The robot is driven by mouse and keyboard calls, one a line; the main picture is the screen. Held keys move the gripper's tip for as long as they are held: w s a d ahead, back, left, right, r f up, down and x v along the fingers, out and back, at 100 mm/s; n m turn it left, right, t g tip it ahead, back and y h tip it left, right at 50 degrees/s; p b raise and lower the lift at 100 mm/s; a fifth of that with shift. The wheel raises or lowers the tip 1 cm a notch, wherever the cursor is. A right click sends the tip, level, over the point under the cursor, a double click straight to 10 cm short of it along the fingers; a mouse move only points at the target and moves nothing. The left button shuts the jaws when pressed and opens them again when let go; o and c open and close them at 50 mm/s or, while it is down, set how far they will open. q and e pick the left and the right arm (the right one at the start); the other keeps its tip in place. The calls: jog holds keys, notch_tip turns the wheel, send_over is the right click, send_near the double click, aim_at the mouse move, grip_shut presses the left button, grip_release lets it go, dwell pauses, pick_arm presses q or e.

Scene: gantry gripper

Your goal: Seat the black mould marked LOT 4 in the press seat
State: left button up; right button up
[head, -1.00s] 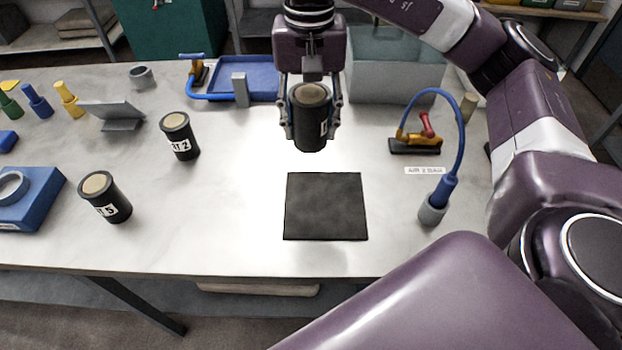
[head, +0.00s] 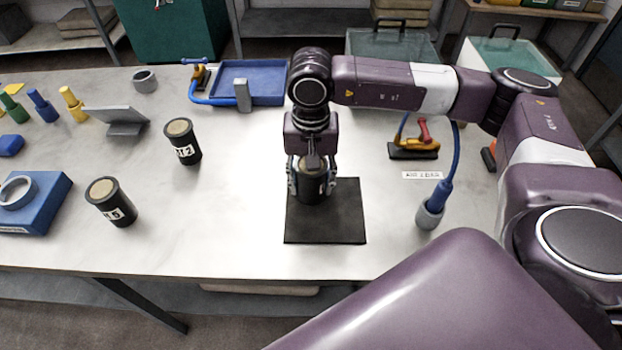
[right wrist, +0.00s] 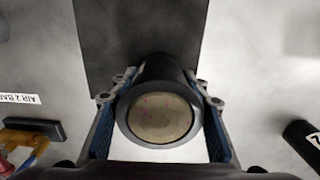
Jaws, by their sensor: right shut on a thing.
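My right gripper (head: 311,188) is shut on a black mould (head: 314,197) with a tan top, over the back part of a black square mat (head: 335,225). I cannot tell whether the mould touches the mat. In the right wrist view the held mould (right wrist: 158,113) is between the two fingers; its label is hidden. Two other black moulds stand upright on the table at left: one with a label ending in 2 (head: 183,142) and one ending in 5 (head: 111,203). A blue block with a grey ring (head: 50,210), possibly the press seat, is at the far left. My left gripper is not in view.
A blue tray (head: 268,84) and a grey tablet stand (head: 116,118) are at the back. A toggle clamp (head: 415,150) and a blue hose nozzle in a grey cup (head: 430,212) stand right of the mat. The table between the left moulds and the mat is clear.

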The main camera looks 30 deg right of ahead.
jog(key=o, duration=0.7)
jog(key=shift+f, duration=0.15)
jog(key=o, duration=0.5)
jog(key=shift+c, duration=0.2)
